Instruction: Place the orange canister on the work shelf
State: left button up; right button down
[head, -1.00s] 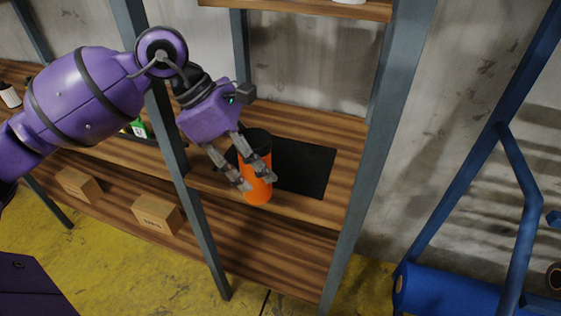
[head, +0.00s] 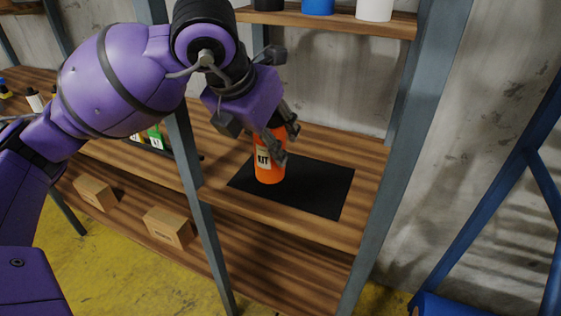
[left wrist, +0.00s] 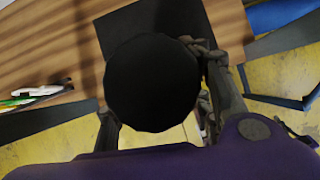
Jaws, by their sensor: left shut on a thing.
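The orange canister (head: 269,164), with a "KIT" label, is upright over the left part of a black mat (head: 321,186) on the wooden work shelf (head: 330,234). I cannot tell whether its base touches the mat. My left gripper (head: 279,140) is shut on the canister near its top, coming from behind and above. In the left wrist view the canister's dark round top (left wrist: 152,84) fills the space between the fingers, and part of the black mat (left wrist: 130,24) shows beyond it. My right gripper is not in view.
Grey shelf posts stand left (head: 190,160) and right (head: 385,190) of this bay. An upper shelf (head: 335,22) holds several containers. Cardboard boxes (head: 168,227) sit on the lower shelf at left. Bare mat lies right of the canister.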

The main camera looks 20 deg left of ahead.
pick_arm(q)
jog(key=shift+w+a+f+p, duration=0.15)
jog(key=shift+w+a+f, duration=0.35)
jog(key=shift+w+f, duration=1.45)
jog(key=shift+w+a+f+p, duration=0.1)
jog(key=shift+w+a+f, duration=0.35)
jog(key=shift+w+f, duration=1.45)
jog(key=shift+w+a+f+p, duration=0.15)
jog(key=shift+w+a+f, duration=0.35)
jog(key=shift+w+f, duration=1.45)
jog(key=shift+s+f, duration=0.15)
jog(key=shift+s, duration=0.1)
jog(key=shift+f, duration=0.15)
jog(key=o, duration=1.3)
jog(key=shift+o, duration=0.2)
